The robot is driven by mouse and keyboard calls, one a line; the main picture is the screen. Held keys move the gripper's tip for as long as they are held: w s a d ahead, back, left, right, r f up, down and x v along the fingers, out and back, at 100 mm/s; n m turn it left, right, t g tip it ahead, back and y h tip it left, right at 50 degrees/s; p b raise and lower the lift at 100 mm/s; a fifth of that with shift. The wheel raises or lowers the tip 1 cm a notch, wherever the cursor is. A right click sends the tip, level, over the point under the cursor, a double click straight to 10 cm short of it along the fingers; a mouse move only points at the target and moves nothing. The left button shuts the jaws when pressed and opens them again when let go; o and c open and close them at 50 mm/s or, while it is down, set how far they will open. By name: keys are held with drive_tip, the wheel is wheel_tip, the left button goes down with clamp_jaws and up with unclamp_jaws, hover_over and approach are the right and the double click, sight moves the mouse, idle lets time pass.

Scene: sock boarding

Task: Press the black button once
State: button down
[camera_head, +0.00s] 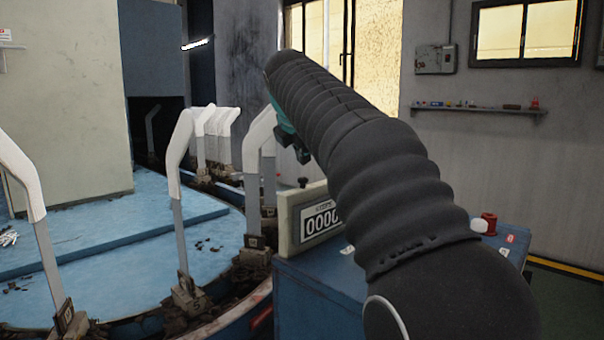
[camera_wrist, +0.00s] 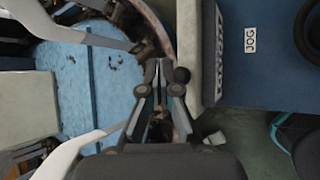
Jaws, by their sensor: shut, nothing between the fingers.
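My gripper (camera_wrist: 158,66) is shut and empty in the wrist view, its fingertips over the gap left of the blue control box (camera_wrist: 262,85). In the head view, only part of my gripper (camera_head: 303,181) shows past my dark sleeved arm, above the counter panel. The box top bears a white JOG label (camera_wrist: 250,40). A round black shape (camera_wrist: 308,30) is cut off at the right edge beside that label; I cannot tell whether it is the black button.
A counter panel reading 0000 (camera_head: 317,216) stands at the box's left edge. A red knob (camera_head: 489,223) sits on the box's right side. White-topped sock forms (camera_head: 180,150) stand along the blue carousel (camera_head: 95,245) at left, close to my gripper.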

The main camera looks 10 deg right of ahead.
sight(303, 178)
drive_tip(key=shift+r, duration=1.8)
drive_tip(key=s+f+m+g+y, duration=0.3)
drive_tip(key=s+f+m, duration=1.9)
drive_tip(key=s+f, duration=1.2)
drive_tip(key=shift+s+f+m, duration=0.15)
drive_tip(key=shift+s+m, duration=0.25)
drive_tip(key=shift+s, duration=0.55)
drive_tip(key=shift+a, duration=0.1)
